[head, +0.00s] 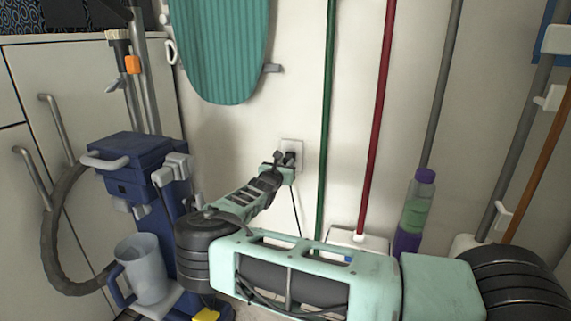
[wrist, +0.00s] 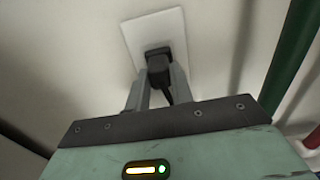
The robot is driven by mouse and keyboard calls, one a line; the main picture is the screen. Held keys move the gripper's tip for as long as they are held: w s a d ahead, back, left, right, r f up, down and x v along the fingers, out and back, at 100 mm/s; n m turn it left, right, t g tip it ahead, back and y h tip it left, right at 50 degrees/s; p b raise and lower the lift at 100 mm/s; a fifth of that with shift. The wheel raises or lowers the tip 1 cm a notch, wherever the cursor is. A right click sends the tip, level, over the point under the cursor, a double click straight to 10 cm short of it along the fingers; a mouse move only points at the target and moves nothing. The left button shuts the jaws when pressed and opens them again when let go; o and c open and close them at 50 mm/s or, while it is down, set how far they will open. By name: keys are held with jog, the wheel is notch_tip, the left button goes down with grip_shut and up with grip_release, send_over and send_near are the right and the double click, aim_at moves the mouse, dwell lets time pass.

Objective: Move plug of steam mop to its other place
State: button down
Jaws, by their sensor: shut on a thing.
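The black plug (wrist: 158,66) sits at a white wall outlet plate (wrist: 168,24), and its cord runs back between my fingers. My gripper (wrist: 158,80) is shut on the plug, with one finger on each side of it. In the head view my gripper (head: 284,160) reaches the outlet (head: 292,146) on the wall, and the plug (head: 291,156) shows small and partly hidden there. The dark cord hangs down from it. The plug appears to be in or touching the outlet; I cannot tell how deep it sits.
A green pole (head: 327,120) stands just right of the outlet, with a red pole (head: 377,120) beyond it. A teal ironing board (head: 222,50) hangs above left. A blue cleaning machine (head: 135,165) with a grey hose stands at left. A purple and green bottle (head: 416,210) is at right.

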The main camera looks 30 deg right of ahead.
jog(key=shift+p+v, duration=1.4)
jog(key=shift+v, duration=0.6)
jog(key=p+v, duration=0.1)
jog(key=v, duration=0.2)
jog(key=shift+p, duration=0.3)
